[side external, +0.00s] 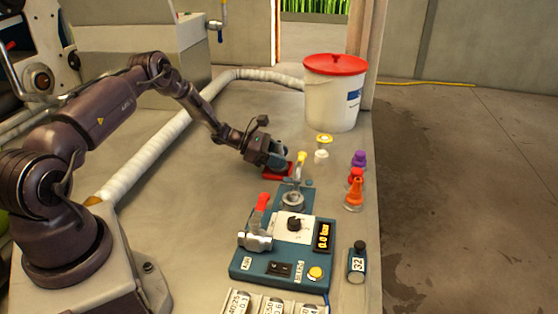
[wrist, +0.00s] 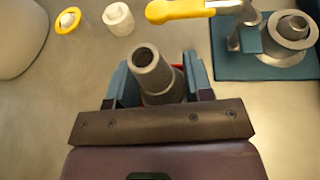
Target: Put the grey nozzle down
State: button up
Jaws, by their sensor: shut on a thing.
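The grey nozzle (wrist: 153,75) is a hollow, stepped tube in the wrist view. It sits between the two blue fingers of my gripper (wrist: 158,72), which is shut on it, with its open end pointing to the top of the picture. In the side view my gripper (side external: 277,157) is low over the table, just above or at a small red pad (side external: 279,174). The nozzle is mostly hidden there by the fingers. I cannot tell whether it touches the pad. A little red shows behind the fingers in the wrist view.
A blue press unit (side external: 285,262) with a yellow-handled valve (side external: 301,160) stands close to the right of my gripper. White and yellow-topped pieces (side external: 322,148), purple and orange nozzles (side external: 355,192) and a red-lidded bucket (side external: 334,95) stand beyond. A white hose (side external: 150,160) lies behind.

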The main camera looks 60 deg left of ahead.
jog(key=shift+f, duration=0.7)
jog(key=o, duration=1)
jog(key=shift+f, duration=0.1)
jog(key=shift+c, duration=0.2)
